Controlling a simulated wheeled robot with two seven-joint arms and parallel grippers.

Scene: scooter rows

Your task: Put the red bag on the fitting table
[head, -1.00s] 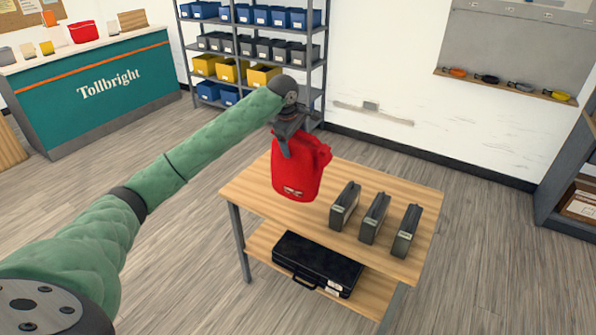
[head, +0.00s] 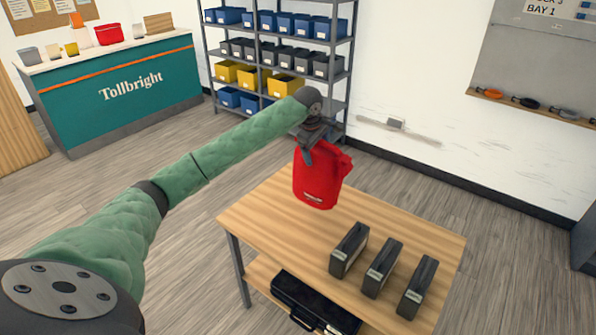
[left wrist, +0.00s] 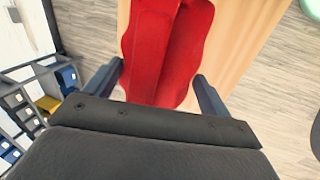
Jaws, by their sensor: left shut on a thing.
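The red bag (head: 318,178) hangs upright from my left gripper (head: 312,150) over the far part of the wooden fitting table (head: 265,215). The gripper is shut on the top of the bag. In the left wrist view, the red bag (left wrist: 165,50) sits between the two fingers, with the pale wooden tabletop (left wrist: 250,30) behind it. I cannot tell whether the bag's bottom touches the table. My right gripper is not in view.
Three dark upright cases (head: 382,267) stand on the table's near right part. A black briefcase (head: 300,300) lies on its lower shelf. A shelf rack (head: 350,60) with bins stands behind. A teal counter (head: 120,95) is at the far left. The table's left part is clear.

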